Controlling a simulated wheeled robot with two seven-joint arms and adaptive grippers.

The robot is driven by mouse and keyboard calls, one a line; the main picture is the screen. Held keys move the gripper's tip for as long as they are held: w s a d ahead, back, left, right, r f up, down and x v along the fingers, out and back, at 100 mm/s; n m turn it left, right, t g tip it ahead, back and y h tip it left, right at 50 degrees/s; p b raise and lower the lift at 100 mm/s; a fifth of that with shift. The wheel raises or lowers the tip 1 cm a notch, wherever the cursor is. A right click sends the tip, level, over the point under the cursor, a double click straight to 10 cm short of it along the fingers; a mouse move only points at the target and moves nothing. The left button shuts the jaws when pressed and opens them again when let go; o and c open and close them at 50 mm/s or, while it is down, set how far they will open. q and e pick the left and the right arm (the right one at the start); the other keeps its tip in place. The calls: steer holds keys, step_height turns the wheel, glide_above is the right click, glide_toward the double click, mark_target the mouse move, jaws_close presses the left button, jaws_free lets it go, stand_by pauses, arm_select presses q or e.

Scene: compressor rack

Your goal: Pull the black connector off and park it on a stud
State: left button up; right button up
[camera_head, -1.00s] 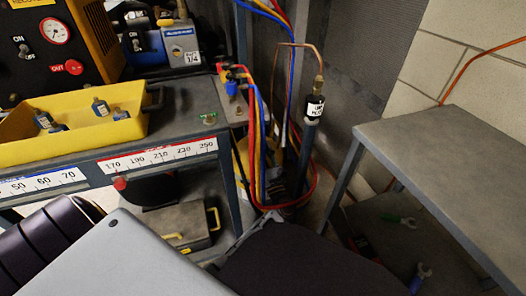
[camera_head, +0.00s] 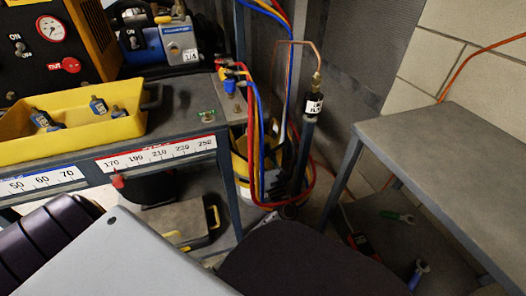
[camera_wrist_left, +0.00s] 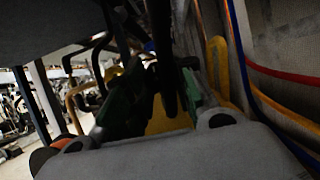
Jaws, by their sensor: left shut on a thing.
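In the left wrist view, my left gripper (camera_wrist_left: 163,95) has its two fingers on either side of a dark upright thing (camera_wrist_left: 166,75). It is shut on this thing, which looks like the black connector; its shape is hard to read in the dark. In the head view, the fingers are hidden low behind my own arm. A black cylinder with a white label (camera_head: 313,103) stands on a dark upright pipe, with a copper tube (camera_head: 317,58) joined to its top. I cannot make out a parking stud. My right gripper is not in view.
A dark case (camera_head: 180,225) lies below the bench.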

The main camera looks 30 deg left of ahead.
arm_select(q)
steer(key=shift+s+d, duration=0.3)
steer(key=shift+d, duration=0.1)
steer(key=shift+d+f, duration=0.1)
steer(key=shift+s+d+f, duration=0.2)
steer(key=shift+s+d, duration=0.65)
steer(key=shift+d, duration=0.15)
steer(key=shift+s+d+f, duration=0.15)
steer(key=shift+s+d, duration=0.7)
steer(key=shift+d, duration=0.15)
steer(key=shift+w, duration=0.1)
steer(key=shift+f+x, duration=0.2)
steer(key=shift+x, duration=0.65)
steer(key=shift+f+x, duration=0.2)
steer(key=shift+x, duration=0.6)
steer(key=shift+f+x, duration=0.15)
steer(key=shift+x, duration=0.7)
steer(key=shift+w+a, duration=0.15)
steer(key=shift+a, duration=0.05)
steer(key=shift+d, duration=0.1)
